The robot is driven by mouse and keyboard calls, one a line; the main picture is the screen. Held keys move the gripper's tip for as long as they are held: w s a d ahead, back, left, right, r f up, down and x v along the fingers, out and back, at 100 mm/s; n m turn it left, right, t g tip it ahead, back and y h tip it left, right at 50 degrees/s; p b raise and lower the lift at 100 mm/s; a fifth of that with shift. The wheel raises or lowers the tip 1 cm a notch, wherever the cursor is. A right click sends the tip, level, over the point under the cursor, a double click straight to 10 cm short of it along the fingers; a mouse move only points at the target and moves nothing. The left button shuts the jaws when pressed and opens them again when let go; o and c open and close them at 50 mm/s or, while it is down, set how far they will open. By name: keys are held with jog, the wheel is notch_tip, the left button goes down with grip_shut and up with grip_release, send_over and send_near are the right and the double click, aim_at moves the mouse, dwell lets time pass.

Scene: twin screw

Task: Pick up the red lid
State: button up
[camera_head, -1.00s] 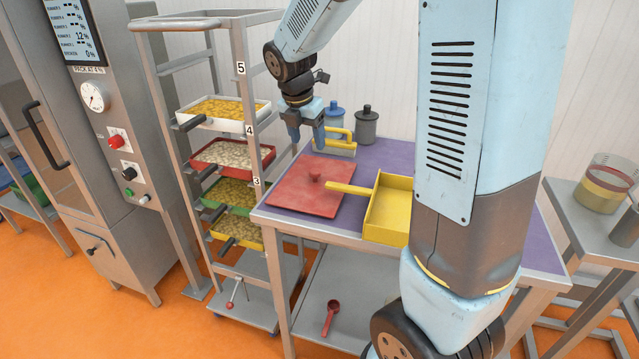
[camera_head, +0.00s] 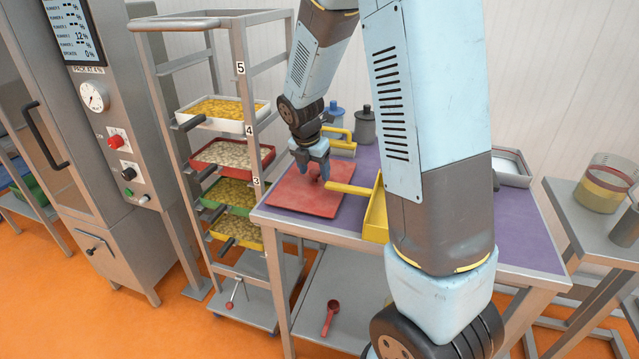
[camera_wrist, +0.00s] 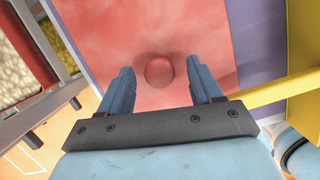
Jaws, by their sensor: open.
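The red lid (camera_head: 298,195) lies flat on the purple top of the table, near its left end. Its round red knob (camera_wrist: 159,71) shows in the wrist view, between and slightly beyond the fingertips. My gripper (camera_head: 314,178) is open above the lid, pointing down at the knob. In the wrist view the two blue fingers of my gripper (camera_wrist: 164,78) stand apart, one on each side of the knob. In the head view the fingers partly hide the knob, and I cannot tell how high the tips are above the lid.
A yellow tray (camera_head: 376,212) with a handle sits right of the lid, partly behind my arm. A rack (camera_head: 245,85) with several filled trays stands left of the table. Grey (camera_head: 364,125) and blue (camera_head: 333,117) canisters stand at the back.

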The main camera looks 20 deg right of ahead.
jog(key=shift+f, duration=0.2)
jog(key=shift+c, duration=0.4)
jog(key=c, duration=1.1)
